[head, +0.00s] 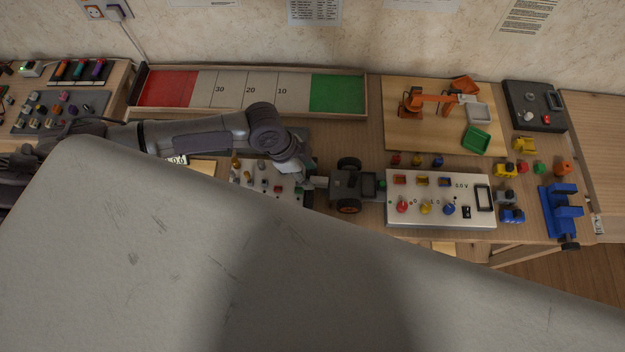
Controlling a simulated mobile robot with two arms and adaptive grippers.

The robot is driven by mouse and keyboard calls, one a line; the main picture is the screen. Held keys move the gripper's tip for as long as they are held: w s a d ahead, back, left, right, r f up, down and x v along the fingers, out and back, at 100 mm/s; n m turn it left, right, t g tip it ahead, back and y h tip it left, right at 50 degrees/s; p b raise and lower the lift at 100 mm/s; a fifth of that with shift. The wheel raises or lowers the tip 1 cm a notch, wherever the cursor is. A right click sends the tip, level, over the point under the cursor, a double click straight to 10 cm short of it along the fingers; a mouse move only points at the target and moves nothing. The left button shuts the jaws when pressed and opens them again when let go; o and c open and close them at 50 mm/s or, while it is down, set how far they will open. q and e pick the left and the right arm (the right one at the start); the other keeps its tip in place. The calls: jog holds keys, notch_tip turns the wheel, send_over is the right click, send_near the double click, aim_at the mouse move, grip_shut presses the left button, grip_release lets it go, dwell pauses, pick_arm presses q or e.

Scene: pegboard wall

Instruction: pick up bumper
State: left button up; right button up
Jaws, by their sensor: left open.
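A small dark grey wheeled car (346,184) with orange-hubbed wheels stands on the table near the middle. I cannot single out the bumper with certainty; a dark frame-like part shows at the car's right end, beside a small green piece (381,184). My left arm reaches in from the left, and my left gripper (318,183) is open at the car's left side. It is small in the picture, and I cannot tell whether its fingers touch the car. My right gripper is not in view.
A white control panel (437,218) stands right of the car, and a white board with knobs (250,180) lies left of it. Behind are a red-to-green track tray (270,116) and a wooden board with an orange arm (400,135).

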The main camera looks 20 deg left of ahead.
aim_at(318, 183)
pick_arm(q)
jog(key=shift+x, duration=1.35)
jog(key=shift+c, duration=0.8)
grip_shut()
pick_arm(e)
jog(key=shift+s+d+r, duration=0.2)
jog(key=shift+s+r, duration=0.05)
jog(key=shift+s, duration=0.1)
pick_arm(q)
jog(key=shift+r, duration=0.1)
